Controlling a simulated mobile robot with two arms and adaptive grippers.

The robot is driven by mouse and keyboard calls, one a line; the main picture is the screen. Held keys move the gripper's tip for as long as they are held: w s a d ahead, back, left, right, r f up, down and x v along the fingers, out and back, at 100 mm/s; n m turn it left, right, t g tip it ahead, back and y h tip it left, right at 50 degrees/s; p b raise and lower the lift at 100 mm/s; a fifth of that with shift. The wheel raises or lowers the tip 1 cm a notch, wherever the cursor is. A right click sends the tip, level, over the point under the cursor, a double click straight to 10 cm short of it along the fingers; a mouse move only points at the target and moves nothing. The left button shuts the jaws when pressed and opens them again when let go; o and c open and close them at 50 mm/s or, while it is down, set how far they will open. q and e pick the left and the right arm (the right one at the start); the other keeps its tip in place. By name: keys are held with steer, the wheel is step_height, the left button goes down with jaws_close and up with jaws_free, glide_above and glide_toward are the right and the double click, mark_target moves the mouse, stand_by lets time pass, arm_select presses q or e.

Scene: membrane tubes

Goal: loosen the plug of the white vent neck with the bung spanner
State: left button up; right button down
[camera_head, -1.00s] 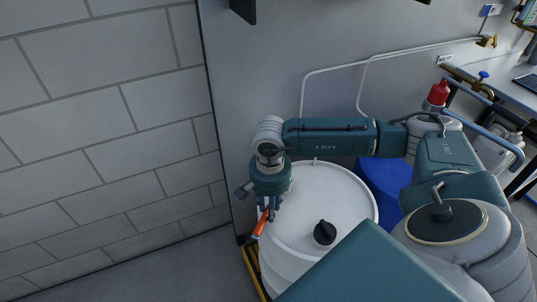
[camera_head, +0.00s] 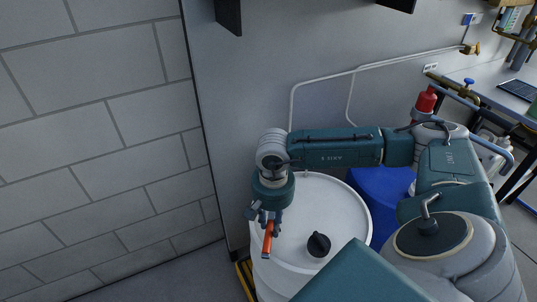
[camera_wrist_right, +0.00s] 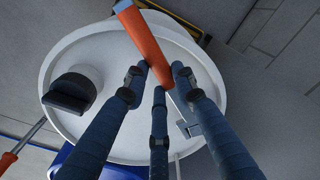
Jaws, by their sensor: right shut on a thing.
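My right gripper (camera_head: 270,222) is shut on the orange handle of a tool, apparently the bung spanner (camera_head: 267,240), above the left side of a white drum's lid (camera_head: 335,210). In the right wrist view, my right gripper's (camera_wrist_right: 163,82) three fingers close around the orange handle (camera_wrist_right: 145,45); a grey metal part shows just beyond them. A black plug (camera_head: 319,244) stands on the lid, right of the spanner and apart from it; it also shows in the right wrist view (camera_wrist_right: 72,90). My left gripper is not in view.
A blue drum (camera_head: 382,195) stands behind and right of the white one. A grey pipe (camera_head: 350,72) runs along the wall. A bench (camera_head: 500,85) is at the far right. Another orange-handled tool (camera_wrist_right: 8,160) shows at the wrist view's left edge.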

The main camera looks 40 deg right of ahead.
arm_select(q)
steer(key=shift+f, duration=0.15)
arm_select(e)
steer(key=shift+s+d, duration=0.1)
steer(key=shift+d, duration=0.3)
steer(key=shift+s+d+f+n+b, duration=0.2)
steer(key=shift+d+n+b, duration=0.1)
steer(key=shift+n, duration=0.1)
steer(key=shift+s+d+r+n+b, duration=0.1)
steer(key=shift+s+d+n+b, duration=0.2)
steer(key=shift+s+n, duration=0.1)
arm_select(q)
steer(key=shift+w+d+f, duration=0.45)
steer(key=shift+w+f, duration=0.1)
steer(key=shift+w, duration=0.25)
arm_select(e)
steer(key=shift+r, duration=0.1)
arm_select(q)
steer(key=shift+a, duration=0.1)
arm_select(e)
steer(key=shift+s+d+n+b, duration=0.45)
steer(key=shift+d+n, duration=0.25)
steer(key=shift+n, duration=0.2)
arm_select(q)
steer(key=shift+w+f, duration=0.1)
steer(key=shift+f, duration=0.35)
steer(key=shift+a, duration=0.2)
